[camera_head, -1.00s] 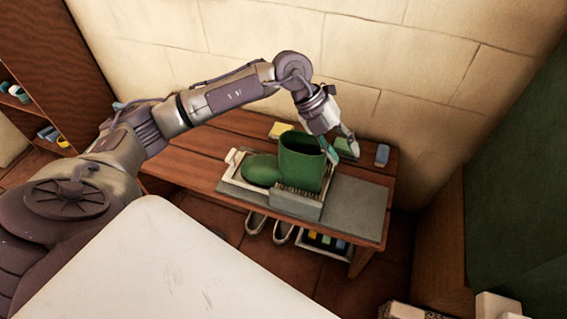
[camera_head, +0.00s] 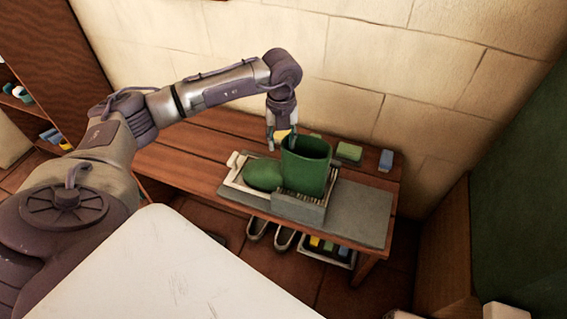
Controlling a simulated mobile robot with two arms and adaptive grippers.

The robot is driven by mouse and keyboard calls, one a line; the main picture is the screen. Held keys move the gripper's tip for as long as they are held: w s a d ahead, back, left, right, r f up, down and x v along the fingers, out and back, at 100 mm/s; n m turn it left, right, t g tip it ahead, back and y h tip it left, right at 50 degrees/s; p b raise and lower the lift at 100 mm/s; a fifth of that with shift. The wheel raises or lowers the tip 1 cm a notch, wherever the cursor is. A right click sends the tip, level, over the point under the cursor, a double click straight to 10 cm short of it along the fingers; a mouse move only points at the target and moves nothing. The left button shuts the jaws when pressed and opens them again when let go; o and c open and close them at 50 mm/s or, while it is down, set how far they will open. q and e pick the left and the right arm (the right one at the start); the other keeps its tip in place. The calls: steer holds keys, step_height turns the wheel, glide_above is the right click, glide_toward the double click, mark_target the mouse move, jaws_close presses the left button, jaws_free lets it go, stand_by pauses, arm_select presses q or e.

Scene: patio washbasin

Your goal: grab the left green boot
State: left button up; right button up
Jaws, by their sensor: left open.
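My left gripper (camera_head: 281,141) is open and points down just behind and left of the shaft's top rim. The boot's shaft partly covers the fingertips, and I cannot tell whether a finger touches the boot. My right gripper is not in view.
A grey mat (camera_head: 360,211) lies on the bench to the right. A green block (camera_head: 349,152) and a blue block (camera_head: 386,160) sit along the back. Shoes (camera_head: 284,238) and a crate (camera_head: 328,250) are underneath. The stone wall (camera_head: 400,110) rises close behind.

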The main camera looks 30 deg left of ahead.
mark_target(283, 154)
arm_select(q)
steer(key=f, duration=0.4)
steer(key=shift+s+d+b, duration=0.2)
steer(key=shift+d+b, duration=0.15)
steer(key=shift+b, duration=0.05)
steer(key=shift+f, duration=0.5)
jaws_close()
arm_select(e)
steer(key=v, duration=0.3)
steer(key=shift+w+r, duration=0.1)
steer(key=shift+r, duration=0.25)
arm_select(q)
steer(key=shift+w+r, duration=0.1)
